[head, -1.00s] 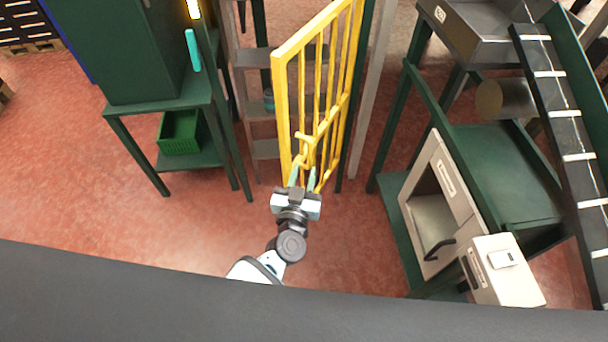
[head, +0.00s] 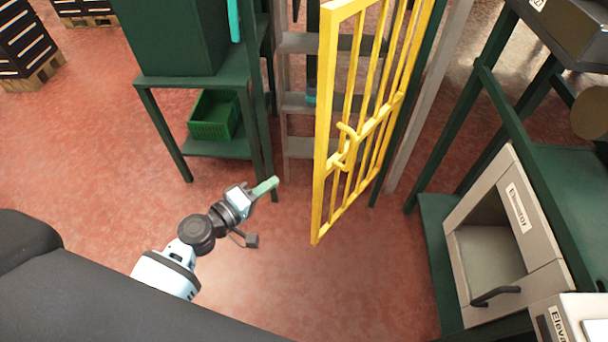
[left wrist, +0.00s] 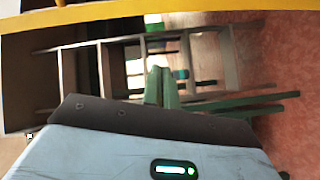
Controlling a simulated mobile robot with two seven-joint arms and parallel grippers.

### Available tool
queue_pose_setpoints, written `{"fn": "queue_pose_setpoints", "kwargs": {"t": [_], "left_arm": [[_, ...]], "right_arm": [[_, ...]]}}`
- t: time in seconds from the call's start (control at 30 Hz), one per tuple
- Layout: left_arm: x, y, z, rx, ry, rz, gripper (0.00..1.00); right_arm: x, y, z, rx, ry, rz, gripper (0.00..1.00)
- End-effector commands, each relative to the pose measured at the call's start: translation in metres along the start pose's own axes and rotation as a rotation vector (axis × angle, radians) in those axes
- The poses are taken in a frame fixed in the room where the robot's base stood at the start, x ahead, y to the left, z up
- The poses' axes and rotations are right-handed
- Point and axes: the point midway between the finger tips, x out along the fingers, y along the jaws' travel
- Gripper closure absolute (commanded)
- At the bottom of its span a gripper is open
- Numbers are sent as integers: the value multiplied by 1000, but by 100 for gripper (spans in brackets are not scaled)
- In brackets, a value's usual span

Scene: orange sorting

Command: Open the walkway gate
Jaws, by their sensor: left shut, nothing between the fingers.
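The yellow walkway gate (head: 366,120) stands swung out toward me in the head view, with its free edge nearest. Its hooked yellow handle (head: 346,147) is on the gate's near side. The gate opening to its left shows grey steps (head: 300,103) behind. My left gripper (head: 268,187) is left of the gate, apart from it and from the handle, shut and empty. In the left wrist view, the green fingers (left wrist: 161,86) are together, the steps lie beyond, and a yellow gate bar (left wrist: 90,14) crosses the top. My right gripper is not in view.
A green table (head: 200,82) with a green crate (head: 214,115) below stands left of the steps. A cabinet labelled Elevator (head: 500,235) with a dark handle stands at the right. Red floor between them is clear.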

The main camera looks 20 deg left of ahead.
Motion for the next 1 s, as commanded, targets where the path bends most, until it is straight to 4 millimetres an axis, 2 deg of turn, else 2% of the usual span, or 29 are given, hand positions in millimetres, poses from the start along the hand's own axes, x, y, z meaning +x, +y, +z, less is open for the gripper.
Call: {"fn": "queue_pose_setpoints", "kwargs": {"t": [0.03,0.2,0.3,0.57,0.77,1.0], "left_arm": [[-7,-5,-6,-59,-28,24,100],[-24,10,-22,-225,-119,102,100],[-29,17,-26,-268,-149,123,100],[-27,22,-27,-281,-157,131,100],[-4,26,-24,-278,-157,132,100],[40,32,-18,-279,-156,131,100]], "right_arm": [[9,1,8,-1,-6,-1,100],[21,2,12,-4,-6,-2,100],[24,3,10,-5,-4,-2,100],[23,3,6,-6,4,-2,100],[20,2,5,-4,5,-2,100],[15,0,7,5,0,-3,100]]}}
